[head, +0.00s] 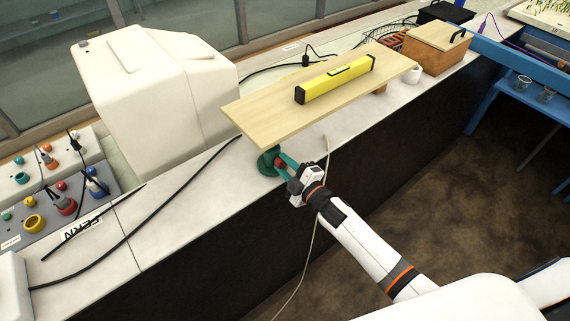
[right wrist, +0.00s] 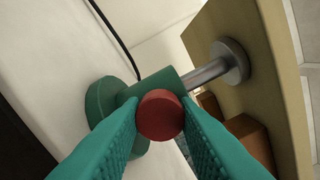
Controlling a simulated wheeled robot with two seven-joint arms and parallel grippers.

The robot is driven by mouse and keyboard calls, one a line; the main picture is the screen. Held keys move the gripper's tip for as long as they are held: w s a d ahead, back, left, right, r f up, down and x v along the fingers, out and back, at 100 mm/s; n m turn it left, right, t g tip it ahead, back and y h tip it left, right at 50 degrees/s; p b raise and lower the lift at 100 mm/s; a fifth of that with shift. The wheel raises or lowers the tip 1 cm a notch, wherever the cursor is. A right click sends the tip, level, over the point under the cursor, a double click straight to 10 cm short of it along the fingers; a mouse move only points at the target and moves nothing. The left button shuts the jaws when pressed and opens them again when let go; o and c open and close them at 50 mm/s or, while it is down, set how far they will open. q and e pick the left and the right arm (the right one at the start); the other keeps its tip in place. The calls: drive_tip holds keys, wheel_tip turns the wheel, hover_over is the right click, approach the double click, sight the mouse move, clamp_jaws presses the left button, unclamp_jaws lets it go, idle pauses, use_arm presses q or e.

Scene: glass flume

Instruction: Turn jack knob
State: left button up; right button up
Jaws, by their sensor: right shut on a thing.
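A green jack (head: 268,163) stands on the white counter under the near left end of a wooden board (head: 250,110). In the right wrist view the jack (right wrist: 107,105) has a round base, a green body and a metal rod that reaches to a round plate at the board (right wrist: 262,60). Its red knob (right wrist: 160,115) faces the camera. My right gripper (head: 284,164) is shut on the red knob, with a teal finger on each side of it in the right wrist view (right wrist: 160,122). A yellow spirit level (head: 335,80) lies on the board. My left gripper is not in view.
A white machine (head: 155,90) stands left of the board. A black cable (head: 150,228) runs along the counter, and a pale cord (head: 318,205) hangs over its front edge. A white cup (head: 412,75) and a wooden box (head: 437,47) stand past the board's far end.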

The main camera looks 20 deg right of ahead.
drive_tip(key=shift+m, duration=0.6)
drive_tip(key=shift+f, duration=0.1)
drive_tip(key=o, duration=1)
drive_tip(key=shift+b+v, duration=1.65)
drive_tip(key=shift+v, duration=4.4)
